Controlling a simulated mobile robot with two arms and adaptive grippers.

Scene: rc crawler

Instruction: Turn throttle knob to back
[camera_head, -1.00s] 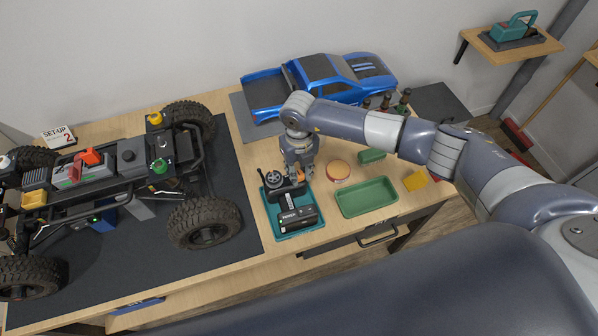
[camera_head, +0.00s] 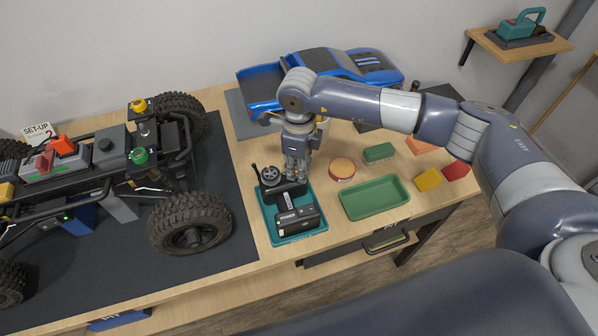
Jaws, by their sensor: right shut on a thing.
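The black radio transmitter (camera_head: 296,217) lies in a teal tray (camera_head: 314,233) on the bench. A round black wheel (camera_head: 269,174) and a thin stick show at its far left end. My right gripper (camera_head: 297,179) points down over the transmitter's far right end. Its fingers are close together and shut on the throttle knob, which they hide. The knob's turn position cannot be seen. My left gripper is not in view.
The crawler chassis (camera_head: 105,165) with big tyres stands on a dark mat (camera_head: 213,244) at left. A blue truck body (camera_head: 330,75) lies behind my right arm. A green tray (camera_head: 375,197), an orange round tub (camera_head: 342,168) and coloured blocks sit right of the transmitter.

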